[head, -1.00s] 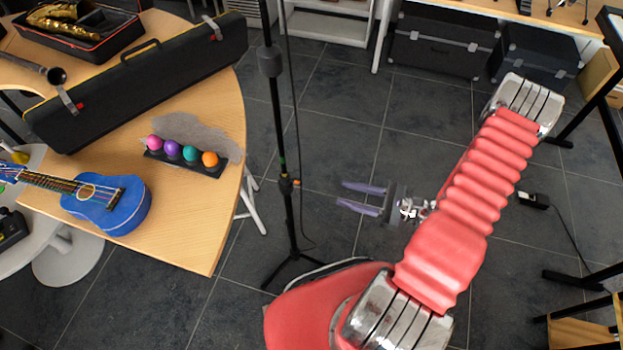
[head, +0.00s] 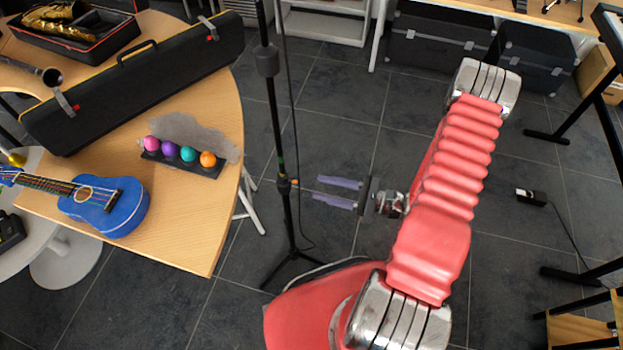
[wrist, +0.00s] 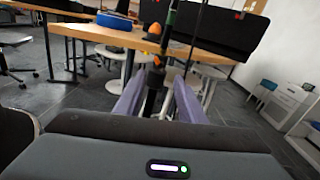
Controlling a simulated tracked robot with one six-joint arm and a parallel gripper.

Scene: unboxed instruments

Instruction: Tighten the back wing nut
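A black upright stand (head: 277,120) with tripod legs stands on the floor beside the wooden table. A small orange part (head: 294,182) sits low on its pole, probably a wing nut; its shape is too small to tell. In the wrist view an orange spot (wrist: 157,61) shows on the stand, ahead and between the fingers. My gripper (head: 325,190) is open and empty, its two purple fingers pointing left at the pole, a short gap from the orange part. In the wrist view the gripper (wrist: 158,98) also shows open. I cannot tell which nut is the back one.
The wooden table (head: 190,220) left of the stand carries a blue ukulele (head: 112,205), several coloured eggs on a holder and a long black case (head: 140,85). A white stool leg (head: 250,205) is near the stand. The floor between gripper and stand is clear.

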